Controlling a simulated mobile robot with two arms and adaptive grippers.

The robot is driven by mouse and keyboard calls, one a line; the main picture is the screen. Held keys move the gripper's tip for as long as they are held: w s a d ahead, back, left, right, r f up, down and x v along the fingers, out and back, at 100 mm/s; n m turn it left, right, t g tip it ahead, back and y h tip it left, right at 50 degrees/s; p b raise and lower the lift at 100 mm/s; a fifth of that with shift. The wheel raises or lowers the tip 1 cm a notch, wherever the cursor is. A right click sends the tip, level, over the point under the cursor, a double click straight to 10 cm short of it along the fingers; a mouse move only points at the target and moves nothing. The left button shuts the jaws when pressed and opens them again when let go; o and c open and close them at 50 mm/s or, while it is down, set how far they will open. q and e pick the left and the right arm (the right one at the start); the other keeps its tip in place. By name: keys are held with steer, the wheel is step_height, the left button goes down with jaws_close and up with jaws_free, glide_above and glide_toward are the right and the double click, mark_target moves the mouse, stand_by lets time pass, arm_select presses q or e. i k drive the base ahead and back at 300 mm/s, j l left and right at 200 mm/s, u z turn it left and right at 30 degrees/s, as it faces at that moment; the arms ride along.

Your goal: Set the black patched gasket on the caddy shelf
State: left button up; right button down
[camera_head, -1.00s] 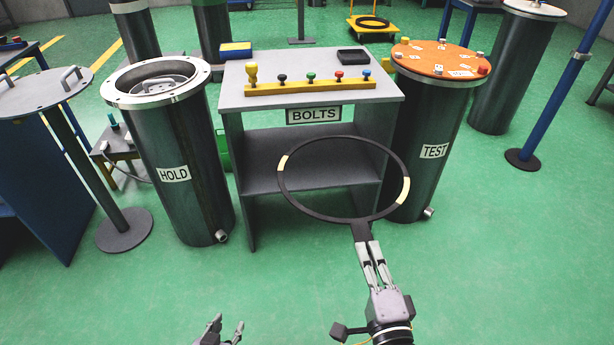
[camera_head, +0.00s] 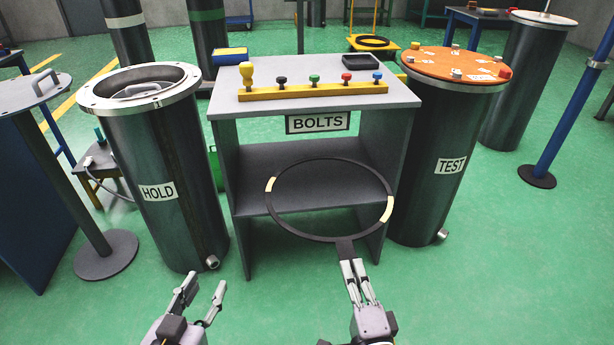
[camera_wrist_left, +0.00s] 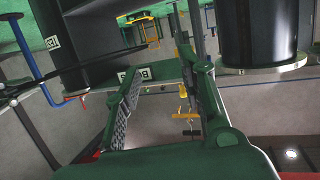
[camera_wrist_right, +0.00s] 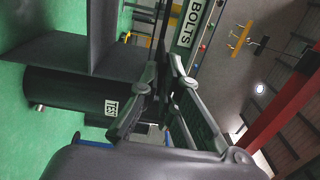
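The black patched gasket (camera_head: 272,214) is a large thin black ring with two cream patches and a tab at its near side. My right gripper (camera_head: 349,262) is shut on the tab and holds the ring out in front of the caddy (camera_head: 228,182). The ring overlaps the caddy's middle shelf (camera_head: 262,165) in the head view; whether any of it is above the shelf I cannot tell. My left gripper (camera_head: 205,287) is open and empty, low in front of the HOLD cylinder. The left wrist view shows its fingers (camera_wrist_left: 160,90) spread apart.
The HOLD cylinder (camera_head: 175,205) stands left of the caddy and the TEST cylinder (camera_head: 440,160) right of it. The caddy top carries a yellow bolt rack (camera_head: 315,93) and a black tray (camera_head: 362,62). A post with a round base (camera_head: 107,255) stands at left.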

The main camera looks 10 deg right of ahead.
mark_target(308, 168)
steer(key=i, duration=1.15)
